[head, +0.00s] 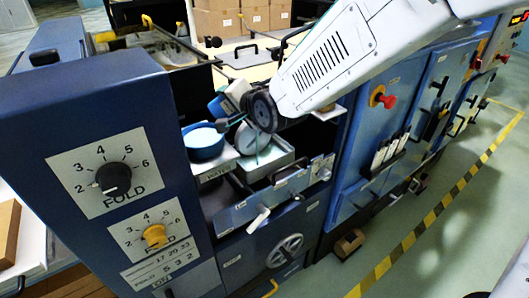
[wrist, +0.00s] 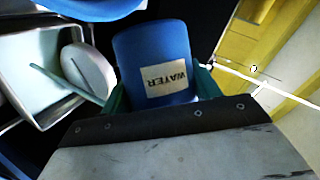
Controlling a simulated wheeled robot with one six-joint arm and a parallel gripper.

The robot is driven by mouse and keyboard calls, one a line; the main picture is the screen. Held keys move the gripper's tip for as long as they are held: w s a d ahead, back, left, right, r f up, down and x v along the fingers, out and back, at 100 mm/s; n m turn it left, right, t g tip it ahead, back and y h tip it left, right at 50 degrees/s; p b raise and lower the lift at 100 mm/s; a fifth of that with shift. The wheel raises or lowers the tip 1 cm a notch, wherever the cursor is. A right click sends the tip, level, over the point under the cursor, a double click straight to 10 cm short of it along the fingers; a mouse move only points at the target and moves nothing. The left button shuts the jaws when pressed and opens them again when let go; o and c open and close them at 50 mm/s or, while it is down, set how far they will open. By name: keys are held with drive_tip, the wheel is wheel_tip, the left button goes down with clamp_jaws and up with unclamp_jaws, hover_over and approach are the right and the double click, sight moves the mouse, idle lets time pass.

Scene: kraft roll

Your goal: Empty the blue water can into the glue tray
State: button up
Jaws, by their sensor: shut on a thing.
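The blue water can (wrist: 155,50) is between the greenish fingers of my gripper (wrist: 160,88). Its white WATER label reads upside down in the wrist view. In the head view the can (head: 216,107) is partly hidden by my wrist and looks tilted; it is held above the machine. I cannot see its mouth or any water flowing. The glue tray (head: 281,161) is a pale metal tray below and to the right of the can. A round pale disc and a thin teal stick are in it. The tray (wrist: 19,48) is left of the can in the wrist view.
A round blue tub (head: 205,147) with a pale top stands on a labelled white shelf (head: 217,169), left of the tray. A tall blue panel with FOLD dials (head: 112,180) rises at the left. Cardboard boxes (head: 216,23) stand behind.

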drive_tip(key=shift+f+m, duration=0.15)
drive_tip(key=shift+m, duration=0.25)
idle(0.4)
drive_tip(key=shift+d+r+m+y+p, duration=0.15)
drive_tip(key=shift+r+m+y+p, duration=0.35)
drive_tip(key=shift+m+p, duration=0.15)
idle(0.8)
drive_tip(key=shift+m+y, duration=0.55)
drive_tip(key=shift+y, duration=0.05)
drive_tip(key=f, duration=0.2)
drive_tip(key=d+f, duration=0.1)
drive_tip(key=f+p, duration=0.1)
drive_tip(key=f, duration=0.1)
drive_tip(key=shift+w+d+f, duration=0.2)
drive_tip(key=shift+w+f, duration=0.1)
drive_tip(key=shift+d+f+m+y+p, duration=0.15)
drive_tip(key=shift+f+m+y+p, duration=0.2)
drive_tip(key=shift+f+m, duration=0.4)
idle(0.6)
drive_tip(key=shift+w+d+f+m, duration=0.15)
drive_tip(key=shift+f+m, duration=0.1)
drive_tip(key=shift+f, duration=0.15)
idle(0.4)
